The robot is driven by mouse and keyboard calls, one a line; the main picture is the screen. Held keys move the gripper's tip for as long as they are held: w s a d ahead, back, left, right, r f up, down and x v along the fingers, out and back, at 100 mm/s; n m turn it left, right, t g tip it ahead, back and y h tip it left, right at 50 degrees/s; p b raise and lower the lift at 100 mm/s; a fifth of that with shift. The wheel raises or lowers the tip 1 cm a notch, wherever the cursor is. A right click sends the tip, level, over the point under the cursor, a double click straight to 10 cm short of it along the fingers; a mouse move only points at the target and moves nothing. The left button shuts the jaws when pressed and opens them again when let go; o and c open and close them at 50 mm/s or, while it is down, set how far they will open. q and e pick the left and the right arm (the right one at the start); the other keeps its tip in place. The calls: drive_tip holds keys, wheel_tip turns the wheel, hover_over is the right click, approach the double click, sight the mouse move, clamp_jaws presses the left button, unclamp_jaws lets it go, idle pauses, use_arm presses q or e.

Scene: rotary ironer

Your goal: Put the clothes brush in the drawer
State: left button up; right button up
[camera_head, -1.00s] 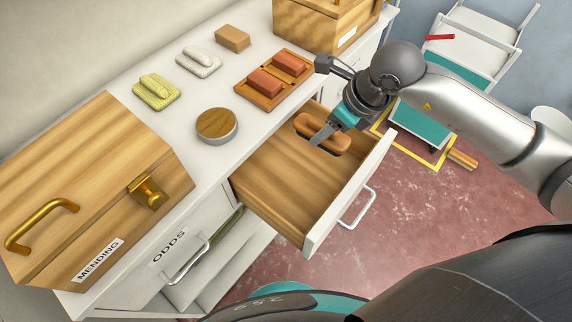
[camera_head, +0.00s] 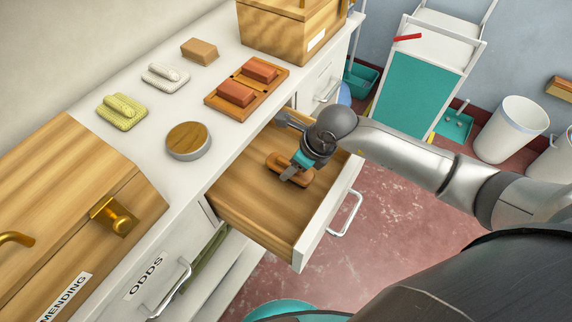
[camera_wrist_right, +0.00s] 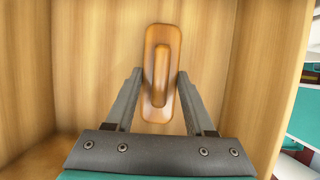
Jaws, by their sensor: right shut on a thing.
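The clothes brush (camera_head: 275,161) is an oblong brown wooden block with a raised grip along its top. It is inside the open wooden drawer (camera_head: 250,212), low near the drawer floor; I cannot tell whether it touches. My right gripper (camera_head: 290,175) reaches down into the drawer and is shut on the brush. In the right wrist view the brush (camera_wrist_right: 162,45) lies between the two fingers (camera_wrist_right: 159,75), with the drawer's wood behind it. The near part of the brush is partly hidden by the gripper in the head view. My left gripper is not in view.
The white counter holds a wooden box marked MENDING (camera_head: 65,215), a round wood-topped tin (camera_head: 189,141), red blocks on a tray (camera_head: 217,105), yellow (camera_head: 122,111) and white brushes (camera_head: 166,76), a tan block (camera_head: 200,51) and another wooden box (camera_head: 290,30). An ODDS compartment (camera_head: 147,277) is below.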

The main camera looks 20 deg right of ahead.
drive_tip(key=shift+w+a+f, duration=0.4)
drive_tip(key=shift+w+a, duration=0.25)
drive_tip(key=shift+w, duration=0.15)
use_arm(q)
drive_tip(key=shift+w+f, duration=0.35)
use_arm(e)
drive_tip(key=shift+d+f, duration=0.1)
drive_tip(key=shift+f, duration=0.05)
use_arm(q)
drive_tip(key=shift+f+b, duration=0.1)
drive_tip(key=shift+b, duration=0.25)
use_arm(e)
drive_tip(key=shift+f, duration=0.15)
drive_tip(key=o, duration=1.3)
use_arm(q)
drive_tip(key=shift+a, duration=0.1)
